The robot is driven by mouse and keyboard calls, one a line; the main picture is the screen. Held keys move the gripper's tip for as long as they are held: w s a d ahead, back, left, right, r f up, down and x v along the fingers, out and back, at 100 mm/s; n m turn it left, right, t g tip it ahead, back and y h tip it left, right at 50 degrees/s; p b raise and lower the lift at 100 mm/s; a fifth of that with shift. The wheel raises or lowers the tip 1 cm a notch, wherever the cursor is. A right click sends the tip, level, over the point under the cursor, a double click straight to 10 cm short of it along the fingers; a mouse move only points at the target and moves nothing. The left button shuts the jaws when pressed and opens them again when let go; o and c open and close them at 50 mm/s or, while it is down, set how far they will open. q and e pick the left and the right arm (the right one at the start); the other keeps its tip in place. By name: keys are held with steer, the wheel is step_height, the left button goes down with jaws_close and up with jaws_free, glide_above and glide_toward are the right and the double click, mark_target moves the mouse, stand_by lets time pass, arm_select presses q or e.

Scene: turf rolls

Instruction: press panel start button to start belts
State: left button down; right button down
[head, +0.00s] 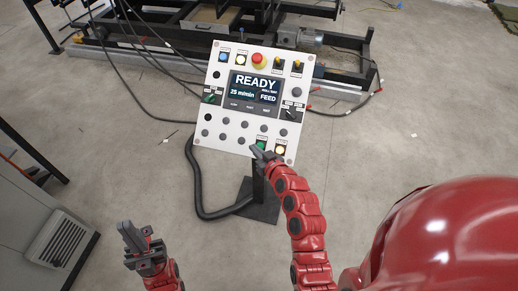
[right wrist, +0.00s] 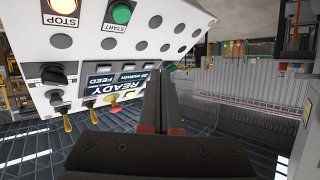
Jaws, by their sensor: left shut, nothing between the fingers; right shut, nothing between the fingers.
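The white control panel (head: 215,130) stands tilted on a post, its screen (head: 255,88) reading READY, 25 m/min and FEED. The green start button (head: 261,145) is at its lower edge, left of the lit stop button (head: 280,150). In the right wrist view the panel is inverted, with the green START button (right wrist: 121,12) and glowing STOP button (right wrist: 63,6) at the top. My right gripper (head: 254,151) is shut and empty, its tips beside the start button; I cannot tell whether they touch. My left gripper (head: 125,228) is shut and empty, low at the left, away from the panel.
A red emergency knob (head: 259,60) and several other buttons and switches crowd the panel. A black hose (head: 197,190) curves to the base plate (head: 262,207). A dark machine frame (head: 150,45) lies behind; a grey cabinet (head: 25,225) stands left. Concrete floor is open at right.

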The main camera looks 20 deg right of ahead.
mark_target(260, 146)
steer(key=shift+d, duration=0.1)
steer(key=shift+f, duration=0.1)
steer(key=w+d+f+b, duration=0.1)
steer(key=f+b, duration=0.1)
steer(key=w+d+f+b, duration=0.1)
steer(key=w+f+b, duration=0.1)
steer(key=w+d+f+b, duration=0.1)
steer(key=f+b, duration=0.1)
steer(key=b, duration=0.1)
steer(key=shift+w+f, duration=0.35)
stand_by(2.1)
steer(key=shift+w+d+f+b, duration=0.2)
steer(key=shift+f+b, duration=0.1)
steer(key=shift+b, duration=0.45)
